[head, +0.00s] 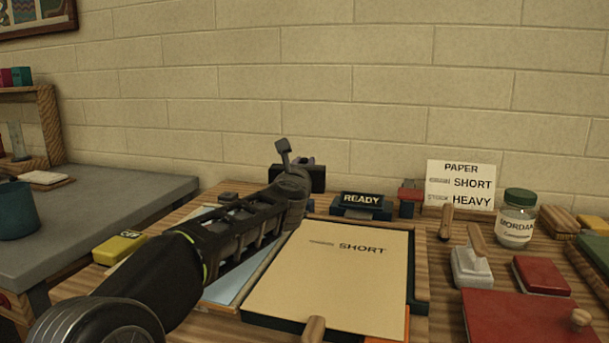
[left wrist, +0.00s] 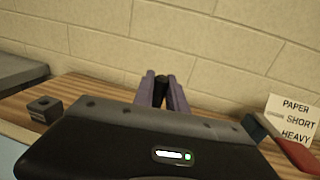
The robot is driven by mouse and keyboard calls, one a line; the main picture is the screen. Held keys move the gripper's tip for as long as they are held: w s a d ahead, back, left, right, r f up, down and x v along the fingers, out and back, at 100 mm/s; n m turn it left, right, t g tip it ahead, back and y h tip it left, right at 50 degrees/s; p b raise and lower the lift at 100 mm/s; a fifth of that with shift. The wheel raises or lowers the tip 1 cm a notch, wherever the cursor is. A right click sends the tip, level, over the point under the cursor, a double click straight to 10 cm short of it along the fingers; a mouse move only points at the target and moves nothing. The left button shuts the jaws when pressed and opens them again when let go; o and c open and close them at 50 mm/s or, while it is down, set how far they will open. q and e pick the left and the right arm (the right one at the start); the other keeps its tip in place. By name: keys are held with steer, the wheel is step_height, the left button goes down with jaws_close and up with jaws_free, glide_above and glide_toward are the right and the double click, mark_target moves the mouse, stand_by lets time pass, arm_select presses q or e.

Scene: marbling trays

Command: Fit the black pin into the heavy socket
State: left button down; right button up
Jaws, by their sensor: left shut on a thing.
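My left gripper (head: 308,161) reaches over the back of the table, its fingers pointing away toward the wall. In the left wrist view its purple-grey fingers (left wrist: 161,90) are shut on the black pin (left wrist: 161,82), whose dark end shows between them. The pin cannot be made out in the head view. A small dark block with a hole in its top (left wrist: 43,108) stands left of the gripper, apart from it. It seems to be the small dark block (head: 228,197) left of my arm in the head view. No label on it is readable. My right gripper is out of view.
A blue READY sign (head: 362,200) and a red-and-dark piece (head: 410,195) stand right of the gripper. A sheet marked SHORT (head: 330,285) lies in front. A PAPER card listing SHORT and HEAVY (head: 460,184) and a MORDANT jar (head: 516,220) stand farther right.

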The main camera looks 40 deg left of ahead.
arm_select(q)
steer(key=shift+f, duration=0.2)
steer(key=shift+f+b, duration=0.3)
steer(key=shift+b, duration=0.15)
steer(key=shift+f, duration=0.2)
steer(key=shift+s+f+b, duration=0.2)
steer(key=shift+f+b, duration=0.1)
steer(key=shift+b, duration=0.4)
steer(key=shift+s+f+b, duration=0.1)
steer(key=shift+f+b, duration=0.25)
steer(key=shift+b, duration=0.1)
steer(key=shift+f, duration=0.2)
steer(key=shift+w+a+f+p, duration=0.1)
steer(key=shift+w+p, duration=0.2)
steer(key=shift+p, duration=0.15)
steer(key=shift+w, duration=0.15)
